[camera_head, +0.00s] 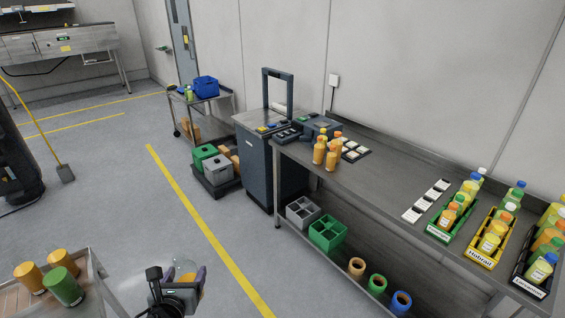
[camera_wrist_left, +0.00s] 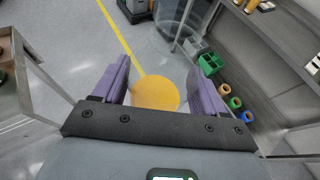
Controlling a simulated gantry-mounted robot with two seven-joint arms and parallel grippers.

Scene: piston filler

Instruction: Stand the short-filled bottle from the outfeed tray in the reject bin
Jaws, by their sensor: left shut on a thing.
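My left gripper (camera_head: 178,284) is in the lower middle of the head view, over the floor to the right of a steel-framed tray stand. Its purple fingers (camera_wrist_left: 155,88) are shut on a bottle. The bottle has a clear upper part (camera_head: 184,266) and orange contents (camera_wrist_left: 155,94) low down; the gripper hides much of it. The tray on the stand (camera_head: 92,268), which looks like the outfeed tray, holds two orange bottles (camera_head: 54,262) and a green bottle (camera_head: 64,286). I cannot tell which container is the reject bin. My right gripper is not in view.
The long steel bench (camera_head: 400,178) at the right carries several bottles and labelled crates (camera_head: 486,250). Its lower shelf holds a grey divided crate (camera_head: 302,212), a green one (camera_head: 328,232) and tape-like rolls (camera_head: 357,267). Open floor with a yellow line (camera_head: 205,225) lies between.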

